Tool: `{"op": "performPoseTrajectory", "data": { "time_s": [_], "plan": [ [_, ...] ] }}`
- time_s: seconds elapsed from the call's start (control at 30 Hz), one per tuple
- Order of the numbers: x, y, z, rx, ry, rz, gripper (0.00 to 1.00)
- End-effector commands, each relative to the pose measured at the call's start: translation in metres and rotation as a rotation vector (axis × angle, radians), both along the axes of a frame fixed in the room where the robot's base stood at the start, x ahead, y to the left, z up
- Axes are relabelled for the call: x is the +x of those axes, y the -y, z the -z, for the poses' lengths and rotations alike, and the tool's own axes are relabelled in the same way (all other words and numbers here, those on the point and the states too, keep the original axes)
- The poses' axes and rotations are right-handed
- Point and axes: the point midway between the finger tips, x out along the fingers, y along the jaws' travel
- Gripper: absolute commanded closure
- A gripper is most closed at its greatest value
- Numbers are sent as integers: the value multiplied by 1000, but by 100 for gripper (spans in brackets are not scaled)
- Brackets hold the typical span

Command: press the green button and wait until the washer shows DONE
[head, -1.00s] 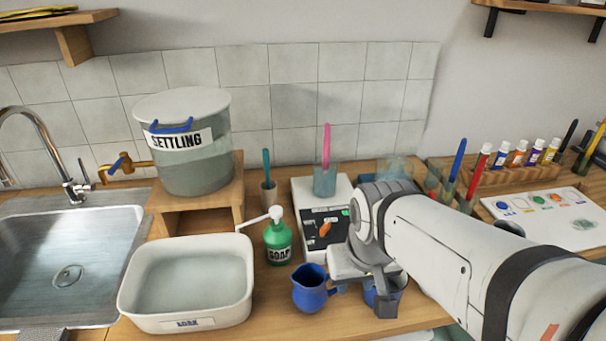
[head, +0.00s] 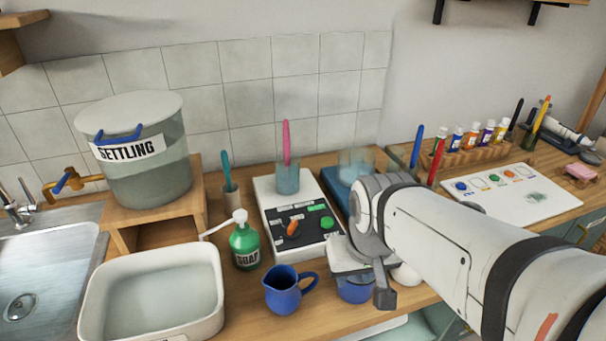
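The washer (head: 273,205) is a white box with a black front panel, standing on the counter with a clear cup and a pink-handled tool (head: 286,145) on top. Its panel has an orange knob (head: 293,228) and a round green button (head: 326,222). A small green strip (head: 318,208) shows above the button; its lettering is too small to read. My gripper (head: 365,283) is just right of and in front of the washer, above a blue cup (head: 355,288), apart from the button. My arm hides part of the fingers, so their opening is unclear.
A blue jug (head: 288,290) and a green soap bottle (head: 244,243) stand close in front of the washer. A white soak basin (head: 95,285), settling bucket (head: 150,165) and sink (head: 30,270) are at the left. A paint palette (head: 480,200) lies right, beyond my arm.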

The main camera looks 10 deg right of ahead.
Motion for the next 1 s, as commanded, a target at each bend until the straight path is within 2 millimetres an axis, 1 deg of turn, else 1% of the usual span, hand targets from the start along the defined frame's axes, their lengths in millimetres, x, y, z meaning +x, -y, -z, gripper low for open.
{"op": "performPoseTrajectory", "data": {
  "time_s": [0.23,0.63,1.0],
  "plan": [
    [0,0,0,0,0,0,67],
    [0,0,0,0,0,0,100],
    [0,0,0,0,0,0,100]
  ]
}}
